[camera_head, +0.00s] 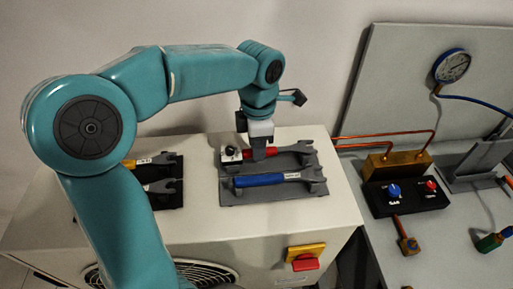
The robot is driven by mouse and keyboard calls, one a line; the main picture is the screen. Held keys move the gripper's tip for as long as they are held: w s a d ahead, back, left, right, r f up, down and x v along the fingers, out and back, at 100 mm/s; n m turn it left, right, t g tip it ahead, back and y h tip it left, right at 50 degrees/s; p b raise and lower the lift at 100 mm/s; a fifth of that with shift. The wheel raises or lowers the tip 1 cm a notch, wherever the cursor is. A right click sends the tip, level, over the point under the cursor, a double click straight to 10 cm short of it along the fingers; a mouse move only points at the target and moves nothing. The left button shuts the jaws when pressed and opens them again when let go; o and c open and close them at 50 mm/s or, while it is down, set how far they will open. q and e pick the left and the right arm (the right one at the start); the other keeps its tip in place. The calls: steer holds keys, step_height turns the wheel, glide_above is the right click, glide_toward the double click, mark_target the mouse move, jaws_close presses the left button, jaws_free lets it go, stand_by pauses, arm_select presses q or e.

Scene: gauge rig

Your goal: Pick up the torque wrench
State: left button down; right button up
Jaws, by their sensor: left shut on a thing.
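A grey holder (237,196) on top of the white cabinet carries two wrench-like tools. The rear one is a red-handled wrench (272,152), with a dark, round-faced part at its left end. The front one is a blue-handled wrench (260,180) with a grey head at its right. My left gripper (259,153) reaches down from above and is shut on the red-handled wrench, hiding part of its middle. The red-handled wrench still appears to lie at the holder; I cannot tell whether it touches it. My right gripper is not in view.
Yellow- and white-handled wrenches (150,160) lie on a dark holder at the left, partly behind my arm. At the right are a brass manifold (391,163), knobbed black box (405,198) and round gauge (452,67).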

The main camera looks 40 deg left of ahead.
arm_select(q)
steer(key=shift+w+r, duration=0.1)
steer(key=shift+r, duration=0.25)
step_height(320, 180, up, 19)
steer(key=p, duration=0.2)
steer(key=shift+r, duration=0.1)
